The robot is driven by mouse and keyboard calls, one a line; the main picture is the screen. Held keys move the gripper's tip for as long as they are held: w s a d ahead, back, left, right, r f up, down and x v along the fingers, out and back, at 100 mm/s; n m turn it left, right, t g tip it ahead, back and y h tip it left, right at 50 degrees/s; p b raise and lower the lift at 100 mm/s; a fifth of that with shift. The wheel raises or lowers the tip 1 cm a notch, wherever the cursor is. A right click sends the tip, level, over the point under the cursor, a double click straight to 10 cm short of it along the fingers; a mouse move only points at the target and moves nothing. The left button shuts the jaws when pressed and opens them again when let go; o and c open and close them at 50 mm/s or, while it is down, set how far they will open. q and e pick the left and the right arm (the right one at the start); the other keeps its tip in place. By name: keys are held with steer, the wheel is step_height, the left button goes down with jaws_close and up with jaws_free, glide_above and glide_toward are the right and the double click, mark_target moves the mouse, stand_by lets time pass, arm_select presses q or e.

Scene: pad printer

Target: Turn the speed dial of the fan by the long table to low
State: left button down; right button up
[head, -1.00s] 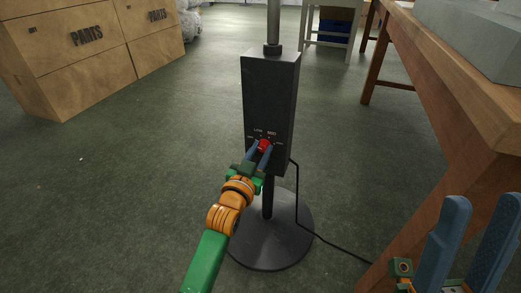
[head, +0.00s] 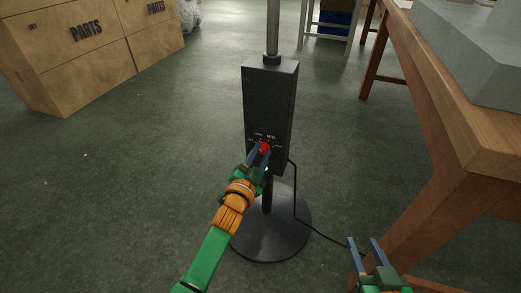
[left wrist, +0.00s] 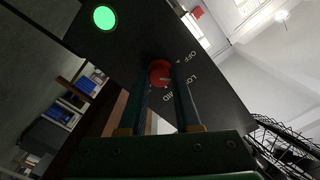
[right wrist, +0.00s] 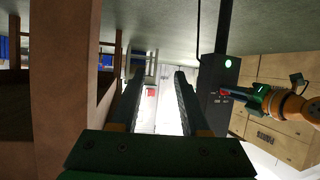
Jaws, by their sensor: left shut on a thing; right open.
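The fan's dark control box (head: 270,100) stands upright on a pole above a round base (head: 290,235). The red speed dial (head: 265,148) is low on its front face, with small white labels around it. My left gripper (head: 259,151) is shut on the dial. In the left wrist view the dial (left wrist: 160,72) sits between the two fingertips, with OFF and partly hidden LOW and MID labels to its right. I cannot tell which label the dial points to. My right gripper (head: 364,243) is open and empty, right of the base.
The long wooden table (head: 450,110) stands at the right, its leg near my right gripper. A black cable (head: 325,241) runs from the box across the floor towards that leg. Wooden PARTS boxes (head: 90,50) stand back left. The floor left of the fan is clear.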

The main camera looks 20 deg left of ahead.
arm_select(q)
steer(key=shift+m+p, duration=0.3)
steer(key=shift+m, duration=1.3)
arm_select(e)
steer(key=s+d+f+g+h, duration=0.1)
steer(key=s+f+g, duration=0.3)
steer(key=f, duration=0.1)
steer(key=shift+s+d+f, duration=0.35)
steer(key=shift+s, duration=0.05)
arm_select(q)
steer(key=c, duration=0.6)
jaws_free()
